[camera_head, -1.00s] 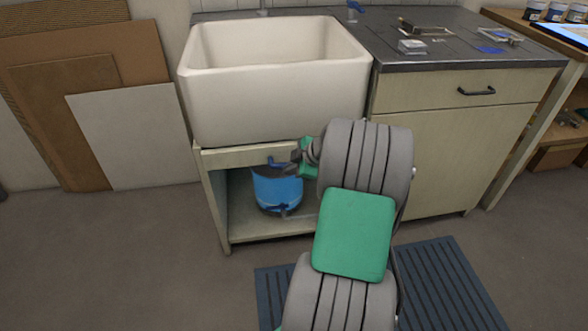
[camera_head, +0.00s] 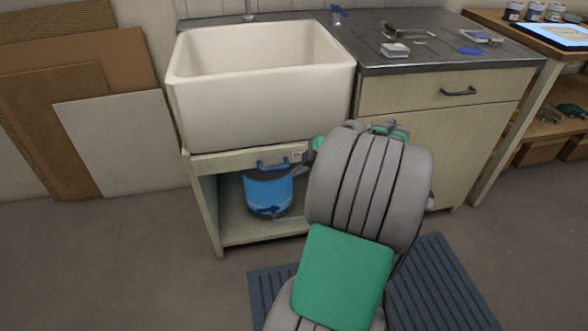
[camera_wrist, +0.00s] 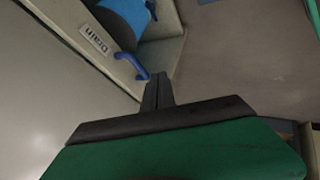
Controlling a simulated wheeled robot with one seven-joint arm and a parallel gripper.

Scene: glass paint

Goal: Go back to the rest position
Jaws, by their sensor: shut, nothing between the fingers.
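My gripper (camera_wrist: 157,92) shows in the wrist view with its dark fingers together and nothing between them. It is close to a blue handle (camera_wrist: 132,66) beside a white label reading "Drain" (camera_wrist: 95,40), and it looks apart from the handle. In the head view my bulky grey and green arm hides most of the gripper.
The cabinet (camera_head: 436,140) with a drawer stands right of the sink under a dark worktop (camera_head: 430,62) holding small items. A blue slatted mat (camera_head: 440,285) lies on the floor. Boards (camera_head: 125,140) lean against the wall at left. The floor at left is clear.

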